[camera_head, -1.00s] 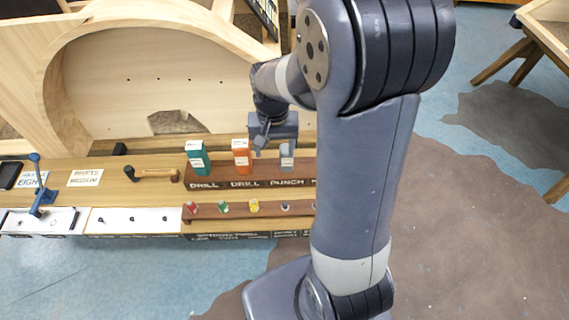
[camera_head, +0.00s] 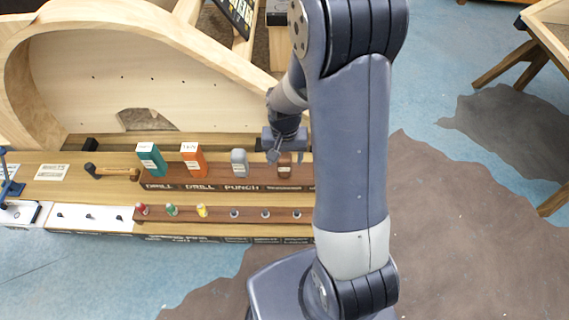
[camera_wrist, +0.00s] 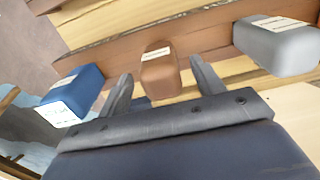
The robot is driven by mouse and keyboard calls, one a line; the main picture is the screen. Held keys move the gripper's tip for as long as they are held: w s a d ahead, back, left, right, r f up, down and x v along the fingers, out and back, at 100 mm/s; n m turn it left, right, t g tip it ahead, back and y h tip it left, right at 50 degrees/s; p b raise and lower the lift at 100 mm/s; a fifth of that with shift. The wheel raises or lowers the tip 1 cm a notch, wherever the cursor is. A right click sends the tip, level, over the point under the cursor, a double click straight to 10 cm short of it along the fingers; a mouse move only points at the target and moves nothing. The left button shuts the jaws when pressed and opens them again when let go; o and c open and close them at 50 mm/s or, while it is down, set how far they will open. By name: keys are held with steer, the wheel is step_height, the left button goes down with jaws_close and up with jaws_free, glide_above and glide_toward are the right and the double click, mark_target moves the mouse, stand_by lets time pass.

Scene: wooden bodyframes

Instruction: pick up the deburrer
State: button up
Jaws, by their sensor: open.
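A brown block-shaped tool (camera_head: 285,166) stands in the rack to the right of the grey one; its rack label is too small to read. In the wrist view the brown tool (camera_wrist: 160,75) lies between the fingers of my gripper (camera_wrist: 162,70), with a gap on each side. A blue tool (camera_wrist: 72,92) is left of the fingers in that view. I cannot tell which of these is the deburrer. My gripper (camera_head: 273,154) is open and empty, close to the brown tool in the head view. My arm hides the rack's right end there.
A grey tool (camera_head: 239,163) at the PUNCH label also shows in the wrist view (camera_wrist: 278,42). Orange (camera_head: 194,161) and teal (camera_head: 151,160) tools stand at the DRILL labels. A front row holds small coloured bits (camera_head: 202,211). A wooden arched frame (camera_head: 160,90) rises behind.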

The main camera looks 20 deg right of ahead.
steer(key=shift+f, duration=1.4)
steer(key=shift+c, duration=0.4)
steer(key=c, duration=1.2)
